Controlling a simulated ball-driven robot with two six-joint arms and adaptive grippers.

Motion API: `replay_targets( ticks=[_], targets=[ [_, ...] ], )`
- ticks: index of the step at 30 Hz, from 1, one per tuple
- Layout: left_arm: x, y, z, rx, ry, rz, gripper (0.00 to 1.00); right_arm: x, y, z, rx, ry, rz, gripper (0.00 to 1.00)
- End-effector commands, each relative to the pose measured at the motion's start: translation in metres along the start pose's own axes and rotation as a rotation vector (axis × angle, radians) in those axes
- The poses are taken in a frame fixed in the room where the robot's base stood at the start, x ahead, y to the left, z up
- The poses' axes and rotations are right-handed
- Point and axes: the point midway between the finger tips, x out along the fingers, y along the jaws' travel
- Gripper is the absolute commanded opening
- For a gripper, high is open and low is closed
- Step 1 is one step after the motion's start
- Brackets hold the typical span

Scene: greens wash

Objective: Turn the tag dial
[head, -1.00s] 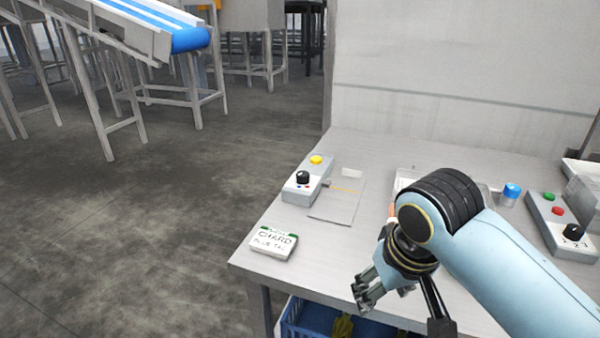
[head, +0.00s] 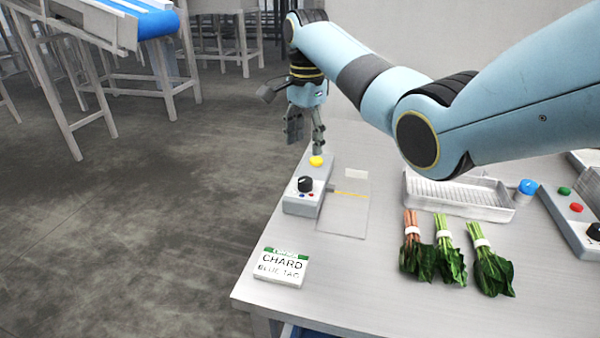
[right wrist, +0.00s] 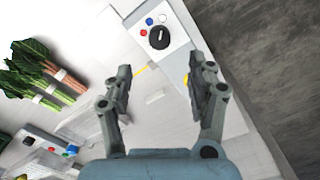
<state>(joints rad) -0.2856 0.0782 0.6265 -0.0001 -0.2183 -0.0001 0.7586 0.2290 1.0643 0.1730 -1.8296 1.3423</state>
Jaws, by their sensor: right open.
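The tag dial is a black knob (head: 305,184) on a grey box (head: 310,205) at the table's left edge, with red and blue dots beside it. In the right wrist view the knob (right wrist: 158,38) shows a white pointer line, with blue, red and white dots around that end of the box. A yellow button (head: 316,161) sits at the box's far end. My right gripper (head: 306,146) is open and empty, pointing down above the yellow-button end, apart from the knob. In its wrist view the jaws (right wrist: 158,85) are spread below the knob. My left gripper is out of view.
A sign (head: 281,268) reads "CHARD BLUE TAG". A grey plate (head: 345,212) with a yellow line adjoins the box. Several bundled greens (head: 447,258), a perforated tray (head: 460,200), a blue-topped item (head: 527,188) and a second control box (head: 570,222) stand to the right.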

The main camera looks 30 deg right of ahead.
Motion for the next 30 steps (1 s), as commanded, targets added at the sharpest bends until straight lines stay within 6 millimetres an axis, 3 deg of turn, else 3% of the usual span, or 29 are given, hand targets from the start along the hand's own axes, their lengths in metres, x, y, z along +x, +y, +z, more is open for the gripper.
replay_targets(
  ticks=[7,15,21,27,30],
  targets=[
    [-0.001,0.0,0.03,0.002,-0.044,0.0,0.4,0.047,0.002,0.001,0.0,0.0,0.004,0.57],
    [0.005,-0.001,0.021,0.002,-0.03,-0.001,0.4,0.092,0.001,0.001,-0.003,0.0,0.001,0.57],
    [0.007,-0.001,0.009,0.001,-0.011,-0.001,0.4,0.102,0.001,0.001,-0.003,0.001,0.0,0.57],
    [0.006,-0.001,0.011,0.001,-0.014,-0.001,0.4,0.102,0.001,0.001,-0.003,0.001,-0.001,0.57],
    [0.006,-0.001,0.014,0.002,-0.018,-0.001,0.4,0.101,0.001,0.001,-0.003,0.001,-0.001,0.47]
  ],
)
